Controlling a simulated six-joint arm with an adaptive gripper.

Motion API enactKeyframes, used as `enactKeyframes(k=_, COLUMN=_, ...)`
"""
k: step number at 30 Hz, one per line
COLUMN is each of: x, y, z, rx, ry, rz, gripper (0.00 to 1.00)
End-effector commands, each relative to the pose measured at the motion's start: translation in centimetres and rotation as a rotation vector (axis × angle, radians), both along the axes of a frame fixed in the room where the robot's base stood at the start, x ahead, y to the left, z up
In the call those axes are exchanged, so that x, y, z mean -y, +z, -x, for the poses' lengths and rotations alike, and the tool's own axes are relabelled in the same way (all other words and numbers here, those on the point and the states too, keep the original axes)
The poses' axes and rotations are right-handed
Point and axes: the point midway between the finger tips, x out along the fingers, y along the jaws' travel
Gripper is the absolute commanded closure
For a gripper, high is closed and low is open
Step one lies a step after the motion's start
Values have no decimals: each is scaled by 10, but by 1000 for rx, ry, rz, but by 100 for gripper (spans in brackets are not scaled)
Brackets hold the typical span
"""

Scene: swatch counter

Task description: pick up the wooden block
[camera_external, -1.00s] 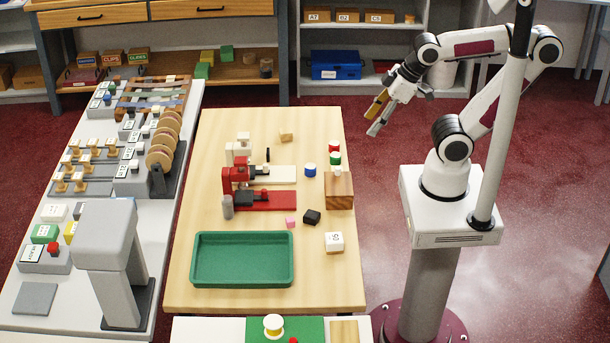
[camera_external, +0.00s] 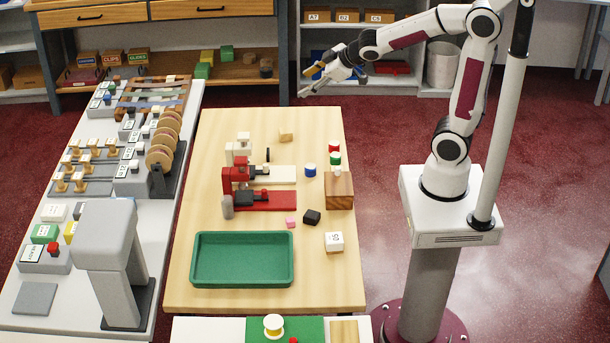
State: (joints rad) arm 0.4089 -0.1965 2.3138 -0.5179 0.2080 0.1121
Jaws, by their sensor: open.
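A small light wooden block (camera_external: 286,135) lies near the far edge of the light wood table (camera_external: 215,150). A larger brown wooden block (camera_external: 340,190) stands at the table's right edge, with a small white piece on top. My gripper (camera_external: 309,82) is open and empty, with its fingers apart. It is in the air, above and slightly right of the small block in the picture, and touches neither block. Its height above the table is hard to judge.
Red and white clamp-like devices (camera_external: 262,197) stand mid-table. A blue cylinder (camera_external: 310,170), green and red pieces (camera_external: 335,158), a black block (camera_external: 312,217), a pink block (camera_external: 291,223) and a white numbered cube (camera_external: 334,241) lie around. A green tray (camera_external: 242,284) is in front.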

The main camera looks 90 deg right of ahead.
Motion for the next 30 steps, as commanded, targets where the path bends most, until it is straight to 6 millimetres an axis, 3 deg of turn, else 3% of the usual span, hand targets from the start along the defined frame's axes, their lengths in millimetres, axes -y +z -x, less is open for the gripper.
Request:
enactKeyframes(k=3, x=25, y=-7, z=-15, rx=13, ry=7, rz=26, gripper=49)
enactKeyframes(k=15, x=95, y=-42, z=-56, rx=63, ry=77, rz=75, gripper=49)
enactKeyframes(k=30, x=160, y=-114, z=-72, rx=129, ry=208, rz=32, gripper=49)
